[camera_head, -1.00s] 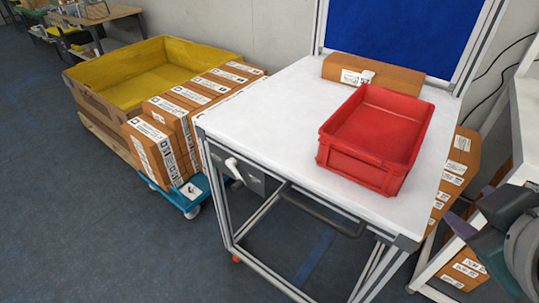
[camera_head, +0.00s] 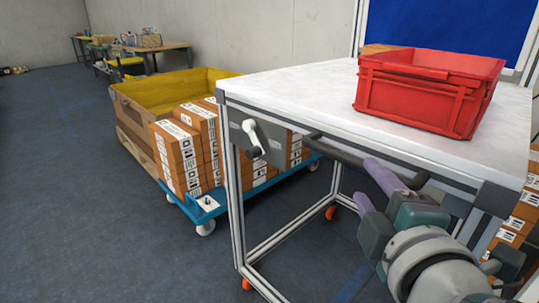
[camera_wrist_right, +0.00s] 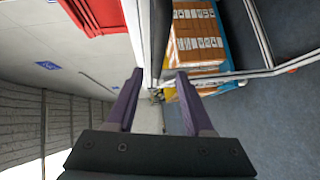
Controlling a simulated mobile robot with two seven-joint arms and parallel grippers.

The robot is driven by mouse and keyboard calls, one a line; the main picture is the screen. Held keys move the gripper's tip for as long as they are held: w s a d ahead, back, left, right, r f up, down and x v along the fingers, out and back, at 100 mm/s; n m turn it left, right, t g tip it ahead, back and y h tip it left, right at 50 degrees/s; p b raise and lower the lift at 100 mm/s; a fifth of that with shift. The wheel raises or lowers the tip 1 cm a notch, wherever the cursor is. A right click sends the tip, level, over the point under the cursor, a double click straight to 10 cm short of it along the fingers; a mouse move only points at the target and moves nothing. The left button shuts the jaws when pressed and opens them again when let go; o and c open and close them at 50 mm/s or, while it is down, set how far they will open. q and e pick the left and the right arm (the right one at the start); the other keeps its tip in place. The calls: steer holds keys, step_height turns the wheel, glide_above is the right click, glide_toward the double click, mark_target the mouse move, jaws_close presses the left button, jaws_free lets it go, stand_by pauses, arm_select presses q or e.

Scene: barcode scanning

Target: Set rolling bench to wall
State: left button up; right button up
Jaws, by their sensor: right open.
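The rolling bench (camera_head: 292,93) has a white top, a metal frame, a blue back panel (camera_head: 455,25) and orange casters (camera_head: 331,212). A dark handle bar (camera_head: 330,149) runs along its front edge. The grey wall (camera_head: 290,30) is behind; the gap to it is hard to judge. My right gripper (camera_head: 364,180) is open, its purple fingers close to the handle bar. In the right wrist view, the bar (camera_wrist_right: 157,40) lines up with the space between the fingers (camera_wrist_right: 158,75); whether it lies between them is unclear. My left gripper is not in view.
A red bin (camera_head: 420,104) and a brown box (camera_head: 382,49) are on the bench. A blue dolly (camera_head: 205,205) with several cartons (camera_head: 180,160) stands just left, beside a yellow-lined crate (camera_head: 160,90). More cartons (camera_head: 522,215) are at the right. The left floor is clear.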

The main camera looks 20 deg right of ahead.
mark_target(355, 165)
steer(key=x, duration=0.8)
steer(key=shift+w+d, duration=0.15)
steer(key=shift+w, duration=0.15)
jaws_close()
stand_by(1.0)
